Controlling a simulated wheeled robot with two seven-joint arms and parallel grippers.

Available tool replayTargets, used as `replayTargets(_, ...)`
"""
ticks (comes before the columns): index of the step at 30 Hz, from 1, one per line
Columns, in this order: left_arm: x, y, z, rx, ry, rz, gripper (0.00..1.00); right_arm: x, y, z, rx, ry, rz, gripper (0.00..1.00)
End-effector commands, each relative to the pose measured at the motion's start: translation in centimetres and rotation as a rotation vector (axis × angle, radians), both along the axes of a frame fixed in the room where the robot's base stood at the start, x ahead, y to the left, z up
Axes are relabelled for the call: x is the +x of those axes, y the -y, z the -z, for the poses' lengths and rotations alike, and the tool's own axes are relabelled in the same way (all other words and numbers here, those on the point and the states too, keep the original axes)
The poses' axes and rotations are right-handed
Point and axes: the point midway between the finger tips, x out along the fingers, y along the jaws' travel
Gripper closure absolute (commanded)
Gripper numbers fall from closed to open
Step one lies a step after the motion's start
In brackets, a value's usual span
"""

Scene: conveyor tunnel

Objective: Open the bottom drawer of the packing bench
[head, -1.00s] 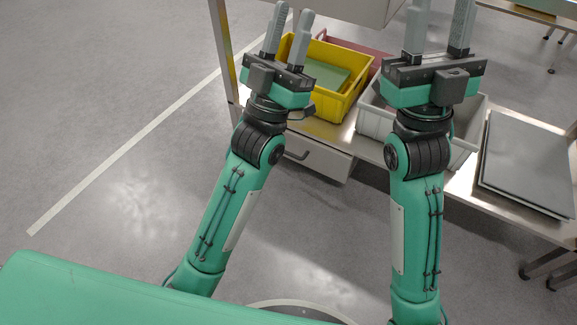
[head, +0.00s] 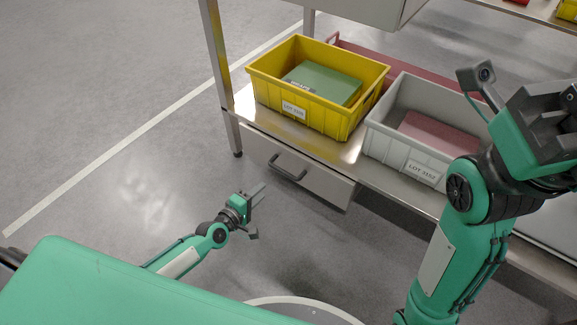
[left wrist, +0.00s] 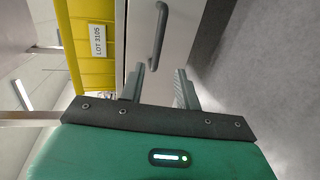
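The bottom drawer (head: 318,183) of the packing bench (head: 226,88) hangs under its lower shelf, with a dark bar handle (head: 287,168) on its grey front. It looks shut. The drawer front (left wrist: 150,60) and handle (left wrist: 158,35) also show in the left wrist view. My left gripper (head: 258,209) is low, in front of the drawer and apart from the handle. In the left wrist view its fingers (left wrist: 160,87) are spread and empty, with the handle ahead of them. My right gripper (head: 548,120) is raised at the right edge; its fingers cannot be made out.
A yellow bin (head: 345,119) with a green item and a grey bin (head: 403,146) with a reddish item stand on the shelf above the drawer. An upper drawer or box (head: 372,8) shows at the top edge. The floor left of the bench is clear.

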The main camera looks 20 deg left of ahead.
Motion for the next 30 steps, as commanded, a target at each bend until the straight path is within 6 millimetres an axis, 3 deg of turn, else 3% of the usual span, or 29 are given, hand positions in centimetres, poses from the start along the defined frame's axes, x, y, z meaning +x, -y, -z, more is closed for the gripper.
replayTargets(12,7.8,2.9,1.7,-0.002,0.007,0.000,0.67,-0.9,0.6,-0.1,0.032,0.034,-0.018,0.61)
replayTargets(18,10.7,4.0,2.3,0.000,0.006,0.000,0.67,-1.1,0.6,0.3,0.039,0.040,-0.022,0.61)
replayTargets(30,12.1,4.5,2.4,0.002,0.006,0.002,0.67,-1.2,0.5,0.5,0.042,0.037,-0.024,0.61)
